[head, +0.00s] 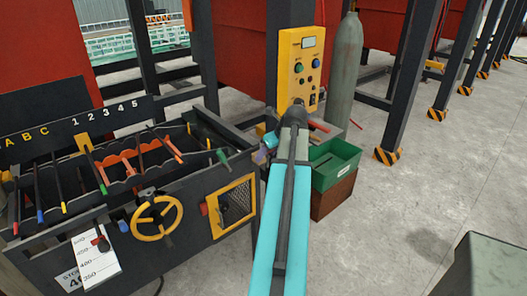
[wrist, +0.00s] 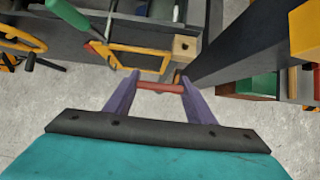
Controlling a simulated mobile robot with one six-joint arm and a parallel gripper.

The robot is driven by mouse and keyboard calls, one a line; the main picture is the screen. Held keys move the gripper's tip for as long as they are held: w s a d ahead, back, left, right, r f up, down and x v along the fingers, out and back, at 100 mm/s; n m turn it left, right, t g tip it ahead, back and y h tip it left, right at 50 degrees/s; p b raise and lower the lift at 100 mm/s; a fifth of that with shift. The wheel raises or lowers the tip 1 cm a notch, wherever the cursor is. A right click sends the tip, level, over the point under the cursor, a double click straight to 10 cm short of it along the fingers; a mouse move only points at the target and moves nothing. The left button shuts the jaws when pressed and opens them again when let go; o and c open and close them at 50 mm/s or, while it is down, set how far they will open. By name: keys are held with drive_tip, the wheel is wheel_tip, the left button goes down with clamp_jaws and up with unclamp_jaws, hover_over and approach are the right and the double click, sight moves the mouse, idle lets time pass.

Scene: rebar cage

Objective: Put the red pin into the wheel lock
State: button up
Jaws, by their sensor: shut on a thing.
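My gripper (wrist: 160,84) has two purple fingers shut on the red pin (wrist: 160,87), which lies crosswise between the fingertips in the wrist view. In the head view my gripper (head: 265,147) is partly hidden by my arm, and I cannot make out the pin there. The yellow handwheel (head: 156,218) is on the dark machine front, left of my gripper. Part of the wheel (wrist: 18,38) also shows at the left of the wrist view, well apart from the pin. I cannot clearly tell the lock's hole at the wheel.
A yellow mesh-framed door (head: 233,206) is right of the wheel. A tan block with a hole (wrist: 184,46) is just beyond the fingers. A green bin (head: 334,165) stands on a brown box, near a yellow control panel (head: 302,70) and grey cylinder (head: 345,75).

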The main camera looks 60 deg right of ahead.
drive_tip(key=shift+s+a+r, duration=0.15)
drive_tip(key=shift+s+a, duration=1.15)
drive_tip(key=shift+s, duration=0.1)
drive_tip(key=shift+s, duration=0.15)
